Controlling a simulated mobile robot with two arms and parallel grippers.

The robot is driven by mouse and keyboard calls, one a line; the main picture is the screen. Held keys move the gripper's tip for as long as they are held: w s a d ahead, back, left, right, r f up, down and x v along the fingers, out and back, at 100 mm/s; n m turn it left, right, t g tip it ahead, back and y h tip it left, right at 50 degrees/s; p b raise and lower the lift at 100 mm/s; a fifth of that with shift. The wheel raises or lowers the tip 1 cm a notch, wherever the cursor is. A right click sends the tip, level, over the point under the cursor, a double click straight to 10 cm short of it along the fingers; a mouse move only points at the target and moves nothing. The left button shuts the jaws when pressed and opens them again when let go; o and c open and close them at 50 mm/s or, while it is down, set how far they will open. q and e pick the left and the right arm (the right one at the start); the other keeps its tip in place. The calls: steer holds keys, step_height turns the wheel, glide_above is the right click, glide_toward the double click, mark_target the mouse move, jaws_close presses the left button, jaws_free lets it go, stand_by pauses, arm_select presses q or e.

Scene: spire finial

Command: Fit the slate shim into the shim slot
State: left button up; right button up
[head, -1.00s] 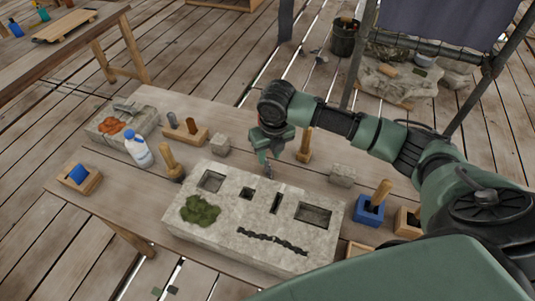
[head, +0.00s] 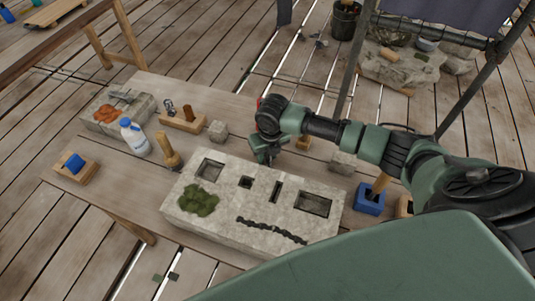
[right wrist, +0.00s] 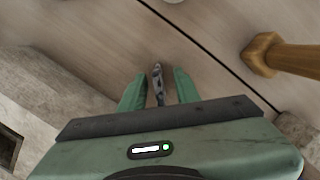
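My right gripper (head: 266,158) hangs just behind the back edge of the pale stone block (head: 225,222), above the table. In the right wrist view its two green fingers (right wrist: 158,88) stand on either side of a thin, speckled grey piece, which looks like the slate shim (right wrist: 158,80) held edge-on. In the head view the shim is too small to make out clearly. The shim slot appears to be the narrow dark slot (head: 277,191) in the block's top, in front of the gripper and empty. My left gripper is not in view.
The block also has other openings and green moss (head: 198,200). A wooden-handled tool (head: 169,151), a bottle (head: 134,137), a small stone cube (head: 217,130) and a wooden holder (head: 184,122) stand left. A blue box (head: 370,197) stands right. A wooden handle (right wrist: 285,55) is near the gripper.

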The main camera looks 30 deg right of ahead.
steer(key=shift+w+f, duration=0.1)
steer(key=shift+f, duration=0.2)
jaws_close()
steer(key=shift+r, duration=0.15)
step_height(320, 180, up, 20)
steer(key=b, duration=0.3)
steer(key=s+a+m+g, duration=0.1)
steer(key=s+m, duration=0.4)
steer(key=m, duration=0.6)
steer(key=s+a+m+g+b, duration=0.1)
steer(key=s+a+m, duration=0.2)
steer(key=m, duration=0.9)
steer(key=s+a+m+g, duration=0.1)
steer(key=s+m, duration=0.5)
steer(key=m, duration=0.6)
steer(key=shift+s+a+f+g+b, duration=0.3)
steer(key=shift+a+f, duration=0.15)
steer(key=shift+a, duration=0.15)
